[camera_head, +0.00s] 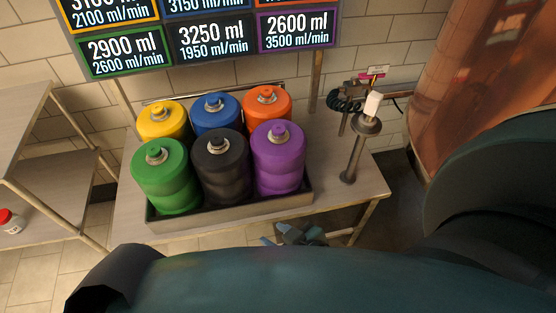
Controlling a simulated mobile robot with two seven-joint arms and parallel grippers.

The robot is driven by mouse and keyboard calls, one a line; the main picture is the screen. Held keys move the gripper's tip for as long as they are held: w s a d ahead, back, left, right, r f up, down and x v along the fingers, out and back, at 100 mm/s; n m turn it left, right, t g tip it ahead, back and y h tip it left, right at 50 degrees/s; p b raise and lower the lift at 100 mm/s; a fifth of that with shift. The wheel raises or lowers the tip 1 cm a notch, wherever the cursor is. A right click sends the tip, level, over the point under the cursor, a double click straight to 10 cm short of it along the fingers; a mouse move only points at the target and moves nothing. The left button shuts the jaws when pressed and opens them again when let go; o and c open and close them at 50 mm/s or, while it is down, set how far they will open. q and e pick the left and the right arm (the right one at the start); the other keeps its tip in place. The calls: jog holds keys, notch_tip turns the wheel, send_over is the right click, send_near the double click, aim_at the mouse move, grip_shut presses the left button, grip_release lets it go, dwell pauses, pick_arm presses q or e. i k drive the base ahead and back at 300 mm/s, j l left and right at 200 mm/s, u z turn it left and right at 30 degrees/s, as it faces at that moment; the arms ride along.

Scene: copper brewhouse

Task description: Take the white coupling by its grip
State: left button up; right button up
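The white coupling (373,104) stands up from the round top of a metal post (354,160) at the right end of the table. A black coiled hose (346,104) is beside it. My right gripper (289,235) is partly hidden behind my own arm, at the table's front edge, below and left of the coupling and well apart from it. Its fingers are small and dark here, and I cannot tell whether they are open. My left gripper is not in view.
Several coloured canisters, such as a purple one (278,160) and a green one (165,178), fill a dark tray (230,208) on the table (330,185). A sign with volumes (200,40) hangs behind. A copper vessel (480,70) stands right.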

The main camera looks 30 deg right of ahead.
aim_at(367, 120)
jog(key=l+z, duration=0.1)
jog(key=z, duration=0.4)
jog(key=i+l+z, duration=0.1)
jog(key=z, duration=0.4)
jog(key=l+z, duration=0.1)
jog(key=z, duration=0.4)
jog(key=i, duration=0.05)
